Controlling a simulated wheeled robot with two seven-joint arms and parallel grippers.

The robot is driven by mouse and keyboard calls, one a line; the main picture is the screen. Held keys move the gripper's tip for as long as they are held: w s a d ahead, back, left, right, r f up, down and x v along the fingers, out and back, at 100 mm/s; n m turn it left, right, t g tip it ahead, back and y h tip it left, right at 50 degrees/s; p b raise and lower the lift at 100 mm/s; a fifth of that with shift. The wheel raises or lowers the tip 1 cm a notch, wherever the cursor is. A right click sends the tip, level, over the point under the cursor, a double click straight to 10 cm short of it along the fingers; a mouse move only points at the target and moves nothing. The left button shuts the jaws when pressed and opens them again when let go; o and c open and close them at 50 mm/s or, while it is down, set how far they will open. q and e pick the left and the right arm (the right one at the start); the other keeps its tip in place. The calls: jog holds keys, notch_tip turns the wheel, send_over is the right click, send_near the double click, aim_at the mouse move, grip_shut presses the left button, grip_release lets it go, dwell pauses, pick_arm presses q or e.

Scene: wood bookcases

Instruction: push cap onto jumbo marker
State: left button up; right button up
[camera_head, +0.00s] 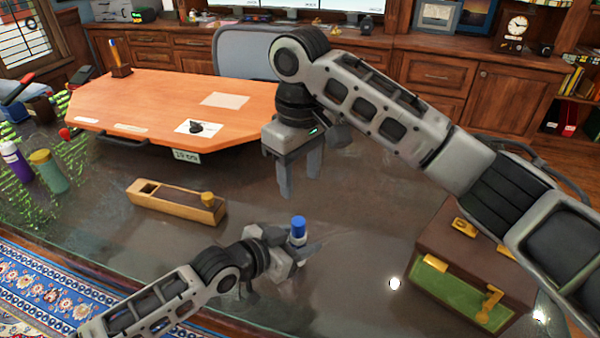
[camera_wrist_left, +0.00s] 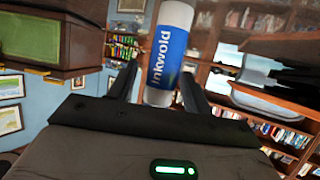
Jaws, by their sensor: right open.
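The jumbo marker (camera_head: 298,228) stands upright at my left gripper, low in the middle of the head view, with a blue upper part and a white band below. My left gripper (camera_head: 300,247) is shut on it from the side. In the left wrist view, the marker (camera_wrist_left: 166,58) is white with a blue "Inkwold" label and sits between the two dark fingers (camera_wrist_left: 160,90). I cannot tell whether the blue top in the head view is the cap. My right gripper (camera_head: 298,178) is open and empty, fingers pointing down, above and behind the marker, apart from it.
A long wooden box (camera_head: 165,205) with a yellow knob lies left on the glossy dark table. A brown and green chest (camera_head: 470,265) with yellow fittings stands right. An orange board (camera_head: 150,98) is behind. Purple (camera_head: 15,162) and green (camera_head: 48,172) bottles stand far left.

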pick_arm(q)
jog(key=v, duration=1.6)
